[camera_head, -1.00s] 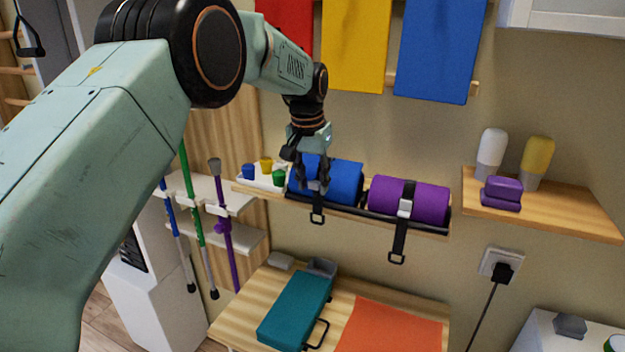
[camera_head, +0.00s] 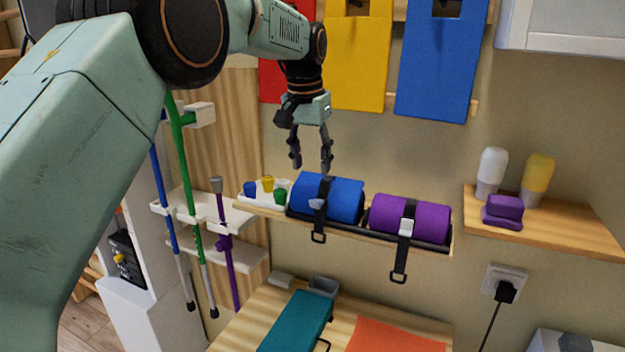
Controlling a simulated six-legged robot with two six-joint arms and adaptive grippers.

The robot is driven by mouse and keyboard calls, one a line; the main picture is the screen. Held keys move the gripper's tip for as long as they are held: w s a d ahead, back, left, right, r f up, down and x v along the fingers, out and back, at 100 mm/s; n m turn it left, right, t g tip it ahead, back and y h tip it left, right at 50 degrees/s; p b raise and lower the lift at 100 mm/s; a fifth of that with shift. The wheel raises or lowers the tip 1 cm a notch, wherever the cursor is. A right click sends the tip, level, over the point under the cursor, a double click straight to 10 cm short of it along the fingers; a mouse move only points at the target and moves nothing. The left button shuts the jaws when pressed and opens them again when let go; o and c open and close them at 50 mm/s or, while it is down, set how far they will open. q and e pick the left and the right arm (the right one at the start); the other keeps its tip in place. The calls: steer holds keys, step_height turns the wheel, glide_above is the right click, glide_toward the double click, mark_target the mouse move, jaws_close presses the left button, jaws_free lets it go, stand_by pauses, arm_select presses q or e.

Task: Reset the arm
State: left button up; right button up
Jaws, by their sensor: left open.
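My left arm comes in from the left. My left gripper (camera_head: 311,166) is open and empty, with its fingers pointing down. It hangs just above the blue roll (camera_head: 334,199), which lies on the wall shelf (camera_head: 375,239) with a black strap around it. A purple roll (camera_head: 416,219) lies to its right on the same shelf, also strapped. My right gripper is not in view.
Small coloured cups (camera_head: 267,184) stand left of the blue roll. Red, yellow (camera_head: 357,65) and blue (camera_head: 436,70) panels hang behind the gripper. Canes (camera_head: 222,245) stand at left. A right-hand shelf (camera_head: 560,226) holds two bottles and purple blocks. A teal case (camera_head: 297,322) lies on the table below.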

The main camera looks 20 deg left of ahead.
arm_select(q)
steer(key=shift+s+r, duration=0.1)
steer(key=shift+r, duration=0.85)
